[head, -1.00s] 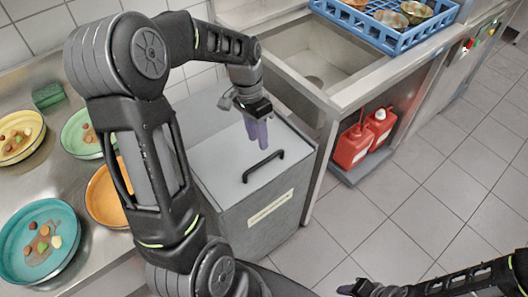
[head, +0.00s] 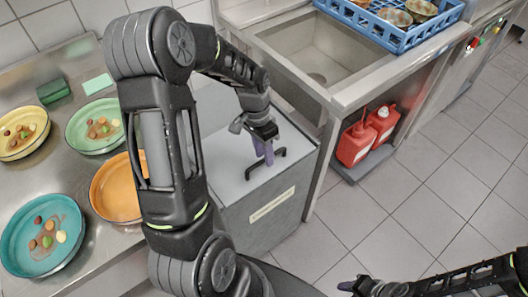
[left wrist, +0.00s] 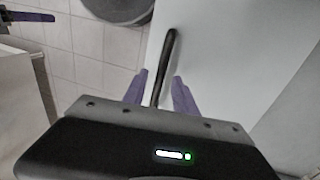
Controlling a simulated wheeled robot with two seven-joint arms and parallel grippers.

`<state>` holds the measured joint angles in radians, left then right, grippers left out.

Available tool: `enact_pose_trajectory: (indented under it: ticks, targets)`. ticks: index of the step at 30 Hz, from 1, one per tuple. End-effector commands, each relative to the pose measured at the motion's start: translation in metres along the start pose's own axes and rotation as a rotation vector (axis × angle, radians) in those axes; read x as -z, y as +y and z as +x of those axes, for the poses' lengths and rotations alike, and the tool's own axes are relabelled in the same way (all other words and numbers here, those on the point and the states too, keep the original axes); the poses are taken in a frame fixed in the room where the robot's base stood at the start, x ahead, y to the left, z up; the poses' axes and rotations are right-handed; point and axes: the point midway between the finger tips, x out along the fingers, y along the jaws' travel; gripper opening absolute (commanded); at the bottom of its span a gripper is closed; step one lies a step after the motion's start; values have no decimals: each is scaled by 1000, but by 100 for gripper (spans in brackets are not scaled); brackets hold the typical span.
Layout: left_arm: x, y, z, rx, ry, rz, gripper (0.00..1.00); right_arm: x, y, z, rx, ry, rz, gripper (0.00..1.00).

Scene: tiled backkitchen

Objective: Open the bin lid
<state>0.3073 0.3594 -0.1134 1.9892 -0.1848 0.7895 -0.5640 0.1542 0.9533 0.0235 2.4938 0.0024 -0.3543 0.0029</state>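The grey bin (head: 250,220) stands between the plate counter and the sink unit, with a pale label on its front. Its flat lid (head: 225,165) is down and carries a black bar handle (head: 281,153). My left gripper (head: 265,158) is at the handle, pointing down. In the left wrist view the handle (left wrist: 170,55) runs between the two purple fingers (left wrist: 160,90), which are apart on either side of it. I see a gap beside the bar, so the gripper looks open. My right gripper (head: 350,287) is low at the bottom right, its fingers small and unclear.
Plates with food scraps, such as the teal plate (head: 42,236), lie on the steel counter at left. The sink (head: 320,50) and a blue rack (head: 395,25) are behind right. Red bottles (head: 355,143) stand on a low shelf. The tiled floor at right is clear.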

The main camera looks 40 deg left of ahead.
Motion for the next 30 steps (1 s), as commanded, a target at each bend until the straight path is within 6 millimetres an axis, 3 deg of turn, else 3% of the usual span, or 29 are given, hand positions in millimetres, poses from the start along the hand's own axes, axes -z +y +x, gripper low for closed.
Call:
enact_pose_trajectory:
  ticks: [2, 15, 30]
  targets:
    - [0, 0, 0, 0, 0, 0, 34, 0, 0, 0, 0, 0, 0, 36]
    - [0, 0, 0, 0, 0, 0, 0, 0, 0, 0, 0, 0, 0, 36]
    - [0, 0, 0, 0, 0, 0, 0, 0, 0, 0, 0, 0, 0, 36]
